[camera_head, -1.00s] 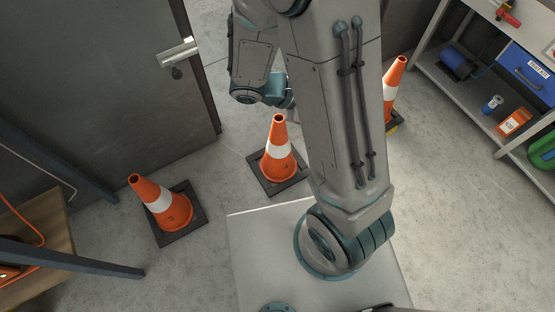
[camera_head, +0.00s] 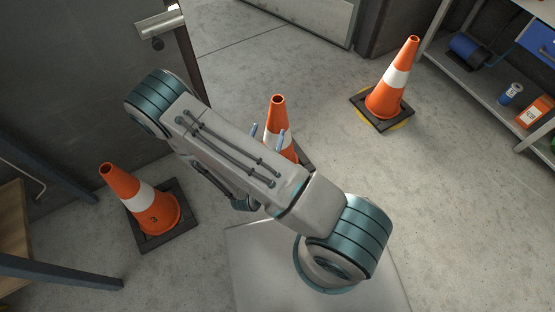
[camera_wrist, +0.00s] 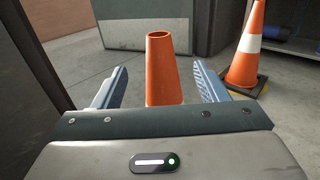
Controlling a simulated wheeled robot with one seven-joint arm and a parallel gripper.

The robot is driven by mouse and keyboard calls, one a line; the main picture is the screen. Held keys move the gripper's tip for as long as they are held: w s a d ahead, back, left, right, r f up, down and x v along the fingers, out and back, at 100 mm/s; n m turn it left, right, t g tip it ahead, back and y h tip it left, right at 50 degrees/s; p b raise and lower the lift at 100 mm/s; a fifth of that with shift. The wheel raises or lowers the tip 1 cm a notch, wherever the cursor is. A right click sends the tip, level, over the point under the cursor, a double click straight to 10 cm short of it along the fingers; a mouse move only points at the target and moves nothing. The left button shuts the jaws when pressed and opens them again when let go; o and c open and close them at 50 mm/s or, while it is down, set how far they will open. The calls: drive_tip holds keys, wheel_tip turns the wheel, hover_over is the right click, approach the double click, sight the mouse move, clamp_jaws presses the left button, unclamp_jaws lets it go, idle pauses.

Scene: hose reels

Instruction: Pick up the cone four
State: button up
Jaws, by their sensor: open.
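Three orange cones with white bands stand upright on black square bases. The left cone (camera_head: 145,205) bears a number that looks like 3. The middle cone (camera_head: 277,112) is partly hidden behind my arm, and its number is hidden now. The right cone (camera_head: 395,80) shows no readable number, so I cannot tell by label which is four. My gripper (camera_wrist: 160,68) is open, its two blue-grey fingers on either side of the middle cone (camera_wrist: 161,52) in the wrist view, with gaps on both sides. The right cone also shows in the wrist view (camera_wrist: 245,62), outside the fingers.
The right cone's base lies over a yellow floor marking (camera_head: 403,123). A grey door (camera_head: 80,80) with a lever handle is at the left, beside a bench with dark legs. A shelf (camera_head: 470,85) with a can and boxes stands at the right. Floor between cones is clear.

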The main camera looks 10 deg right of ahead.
sight(276, 106)
drive_tip(key=b+x, duration=0.1)
drive_tip(key=x, duration=0.7)
drive_tip(key=shift+f+b, duration=0.15)
drive_tip(key=shift+b, duration=0.25)
drive_tip(key=b+x, duration=0.2)
drive_tip(key=x, duration=0.3)
drive_tip(key=shift+w+d, duration=0.1)
drive_tip(key=shift+w, duration=0.25)
clamp_jaws()
drive_tip(key=shift+r, duration=0.25)
